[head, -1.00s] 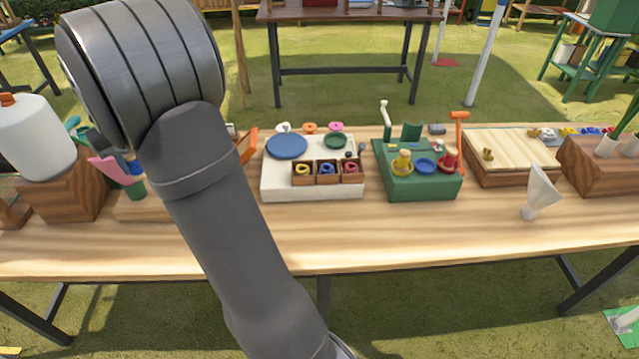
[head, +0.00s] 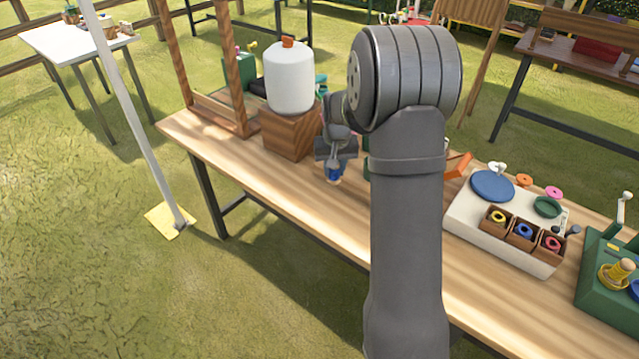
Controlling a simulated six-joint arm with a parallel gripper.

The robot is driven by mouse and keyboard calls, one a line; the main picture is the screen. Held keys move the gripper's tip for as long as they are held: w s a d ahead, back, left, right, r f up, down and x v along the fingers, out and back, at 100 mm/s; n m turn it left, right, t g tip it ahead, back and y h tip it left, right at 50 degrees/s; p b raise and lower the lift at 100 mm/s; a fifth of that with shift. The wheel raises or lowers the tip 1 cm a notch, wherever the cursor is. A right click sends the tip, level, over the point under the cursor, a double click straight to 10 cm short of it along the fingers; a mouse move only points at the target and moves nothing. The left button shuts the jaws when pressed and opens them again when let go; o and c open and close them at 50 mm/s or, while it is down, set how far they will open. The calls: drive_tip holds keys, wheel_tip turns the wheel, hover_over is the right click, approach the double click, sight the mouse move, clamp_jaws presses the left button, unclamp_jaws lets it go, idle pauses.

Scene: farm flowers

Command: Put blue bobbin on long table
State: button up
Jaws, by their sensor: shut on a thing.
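My gripper (head: 335,160) points down at the left part of the long wooden table (head: 300,212), partly hidden by my own arm. It is shut on the blue bobbin (head: 333,172), a small blue spool with a pale lower end. The bobbin is over the table top, to the right of the wooden block. I cannot tell whether it touches the wood or hangs just above it.
A white jug with an orange cap (head: 289,78) stands on a wooden block (head: 290,133) beside my gripper. A white board (head: 495,230) with discs and small bobbin boxes is to the right. A green stand (head: 607,265) is further right. Bare wood lies in front of my gripper.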

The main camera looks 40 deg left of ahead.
drive_tip(key=a+f, duration=0.1)
drive_tip(key=a, duration=0.1)
drive_tip(key=s+a+f, duration=0.1)
drive_tip(key=a, duration=0.1)
drive_tip(key=s+a+f, duration=0.1)
drive_tip(key=a+f, duration=0.1)
drive_tip(key=shift+a, duration=0.2)
drive_tip(key=shift+f, duration=2)
drive_tip(key=shift+f, duration=0.1)
drive_tip(key=o, duration=1)
drive_tip(key=shift+f, duration=0.1)
drive_tip(key=shift+c, duration=0.2)
wheel_tip(320, 180, up, 12)
drive_tip(key=s+d, duration=0.1)
